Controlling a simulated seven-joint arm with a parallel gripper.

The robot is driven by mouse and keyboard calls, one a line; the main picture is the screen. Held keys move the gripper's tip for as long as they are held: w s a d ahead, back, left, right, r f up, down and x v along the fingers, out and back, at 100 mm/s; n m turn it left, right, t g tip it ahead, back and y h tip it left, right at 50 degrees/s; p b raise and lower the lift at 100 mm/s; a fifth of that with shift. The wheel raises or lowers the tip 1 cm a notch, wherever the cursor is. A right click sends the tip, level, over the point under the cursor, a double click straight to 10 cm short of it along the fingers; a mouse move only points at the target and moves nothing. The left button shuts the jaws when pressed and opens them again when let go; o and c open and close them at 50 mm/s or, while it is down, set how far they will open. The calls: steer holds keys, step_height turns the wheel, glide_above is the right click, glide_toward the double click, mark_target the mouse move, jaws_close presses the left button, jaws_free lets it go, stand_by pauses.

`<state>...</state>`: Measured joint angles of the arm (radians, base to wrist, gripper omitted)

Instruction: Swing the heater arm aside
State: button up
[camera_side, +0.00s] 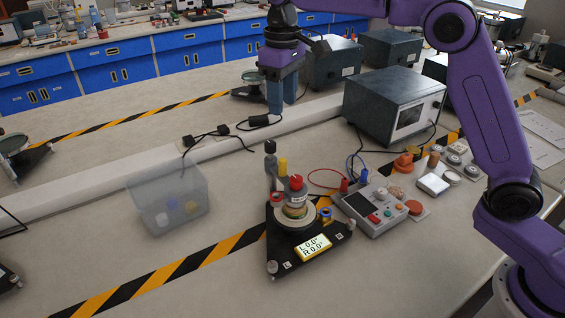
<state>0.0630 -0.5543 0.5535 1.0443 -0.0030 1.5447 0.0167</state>
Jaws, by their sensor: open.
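The apparatus stands on a black triangular base (335,240) with levelling feet, at the middle of the bench. A round stage (295,217) sits on it, with a small banded cylinder (296,200) and a red cap (296,183) above. A dark upright post (270,165) rises at its back left, beside a yellow-topped part (283,166). I cannot tell clearly which part is the heater arm; it may be at the post and red cap. A display (313,246) in front reads L 0.0, R 0.0. My gripper (282,103) is open and empty, pointing down, apart from and behind the apparatus.
A clear bin (168,200) with small items stands left. A control box (381,210) with red and blue leads is close right. A grey instrument (394,105) stands behind it, with loose parts (432,184) nearby. A raised strip (95,185) with cables crosses behind.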

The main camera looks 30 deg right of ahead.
mark_target(283, 159)
step_height(283, 159, down, 17)
steer(key=shift+w+f, duration=0.1)
steer(key=shift+f, duration=0.1)
stand_by(0.5)
jaws_close()
